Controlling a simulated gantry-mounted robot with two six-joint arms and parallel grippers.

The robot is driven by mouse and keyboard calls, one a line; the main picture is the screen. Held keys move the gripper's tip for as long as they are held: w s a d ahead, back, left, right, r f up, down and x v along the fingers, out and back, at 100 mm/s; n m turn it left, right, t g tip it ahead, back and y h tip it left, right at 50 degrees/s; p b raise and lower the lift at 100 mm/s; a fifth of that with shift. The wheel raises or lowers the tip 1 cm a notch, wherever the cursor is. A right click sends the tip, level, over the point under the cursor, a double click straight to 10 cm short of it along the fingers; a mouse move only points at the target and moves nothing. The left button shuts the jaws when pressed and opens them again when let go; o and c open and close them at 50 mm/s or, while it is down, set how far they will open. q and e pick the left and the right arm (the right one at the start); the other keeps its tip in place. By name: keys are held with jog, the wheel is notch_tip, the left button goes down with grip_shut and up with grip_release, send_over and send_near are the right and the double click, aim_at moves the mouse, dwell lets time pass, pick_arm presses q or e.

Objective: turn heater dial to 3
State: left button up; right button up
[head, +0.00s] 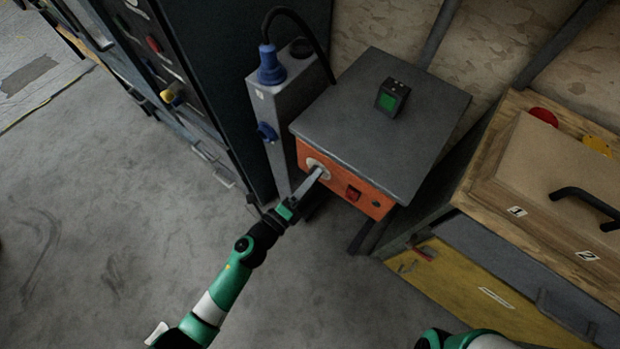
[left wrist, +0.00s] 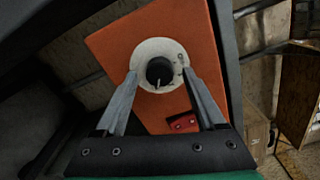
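The heater has an orange front panel (head: 376,206) under a flat grey top (head: 375,135). Its dial is a black knob (left wrist: 159,72) on a round white plate (left wrist: 146,54) in the left wrist view. A pale mark on the knob points down. The scale numbers are too small to read. My left gripper (head: 318,173) is at the dial; in the left wrist view its fingers (left wrist: 158,78) are apart, one on each side of the knob, with gaps visible. In the head view the gripper hides most of the dial. My right gripper is out of view.
A red switch (head: 352,193) sits right of the dial. A small black device with a green screen (head: 387,101) stands on the heater top. A grey box with blue plugs (head: 283,105) stands left; a wooden case (head: 535,205) stands right. Floor at left is clear.

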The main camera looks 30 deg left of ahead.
pick_arm(q)
jog(key=shift+s, duration=0.1)
jog(key=p+v, duration=0.2)
jog(key=v, duration=0.9)
jog(key=shift+s, duration=0.2)
